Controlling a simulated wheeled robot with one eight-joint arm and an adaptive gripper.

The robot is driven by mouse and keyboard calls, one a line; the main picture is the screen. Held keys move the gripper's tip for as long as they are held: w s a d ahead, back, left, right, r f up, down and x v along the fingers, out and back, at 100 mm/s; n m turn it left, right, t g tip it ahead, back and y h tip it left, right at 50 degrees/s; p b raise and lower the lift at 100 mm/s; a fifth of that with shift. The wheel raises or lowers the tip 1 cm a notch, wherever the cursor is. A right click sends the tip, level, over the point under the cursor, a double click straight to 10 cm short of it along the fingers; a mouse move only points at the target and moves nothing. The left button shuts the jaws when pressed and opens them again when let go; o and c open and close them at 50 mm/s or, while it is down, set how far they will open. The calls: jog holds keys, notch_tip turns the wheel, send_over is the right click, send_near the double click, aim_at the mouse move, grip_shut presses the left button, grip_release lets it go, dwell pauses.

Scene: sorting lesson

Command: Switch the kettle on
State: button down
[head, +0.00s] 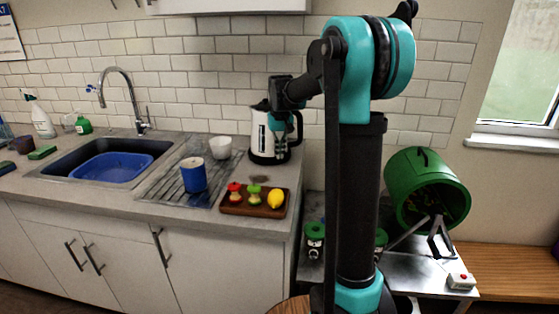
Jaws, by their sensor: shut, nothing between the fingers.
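The white kettle (258,136) with a black base and handle stands on the counter near its right end, against the tiled wall. My gripper (277,132), dark with teal parts, is in front of the kettle's right side, close to its handle. It is shut and empty and covers part of the kettle. I cannot tell whether it touches the kettle. The kettle's switch is not discernible.
A wooden tray (234,209) with two apple cores and a lemon lies in front of the kettle. A blue cup (193,175) and a white bowl (220,147) are to the left, by the sink (60,158). A green drum (403,177) stands right of my arm.

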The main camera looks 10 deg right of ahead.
notch_tip(320, 180, down, 2)
jog(key=shift+r, duration=0.1)
jog(key=shift+s+r, duration=0.3)
jog(key=shift+s, duration=0.5)
jog(key=shift+s+r, duration=0.25)
jog(key=shift+s, duration=0.5)
notch_tip(320, 180, up, 12)
jog(key=s, duration=0.1)
jog(key=shift+s+f, duration=0.1)
